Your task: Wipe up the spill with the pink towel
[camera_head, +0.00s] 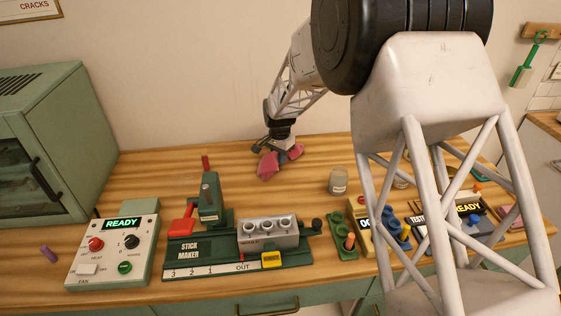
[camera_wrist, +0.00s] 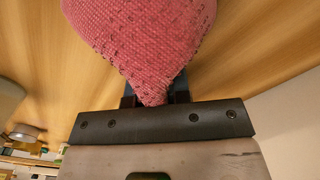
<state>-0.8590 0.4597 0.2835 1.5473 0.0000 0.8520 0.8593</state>
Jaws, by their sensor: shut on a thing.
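The pink towel (camera_head: 268,166) hangs bunched from my gripper (camera_head: 275,147) over the back middle of the wooden table in the head view. In the wrist view the towel (camera_wrist: 140,35) spreads out from between the fingertips (camera_wrist: 155,97), which are shut on its narrowed corner. Whether the towel's lower part touches the table I cannot tell. No spill shows clearly in either view; the towel and my arm cover part of the tabletop.
The stick maker (camera_head: 190,250) and a control box with a READY display (camera_head: 112,250) stand at the front left. A glass jar (camera_head: 338,181) stands right of the towel. A green oven (camera_head: 40,145) is at the left. Bare tabletop (camera_head: 165,170) lies left of the towel.

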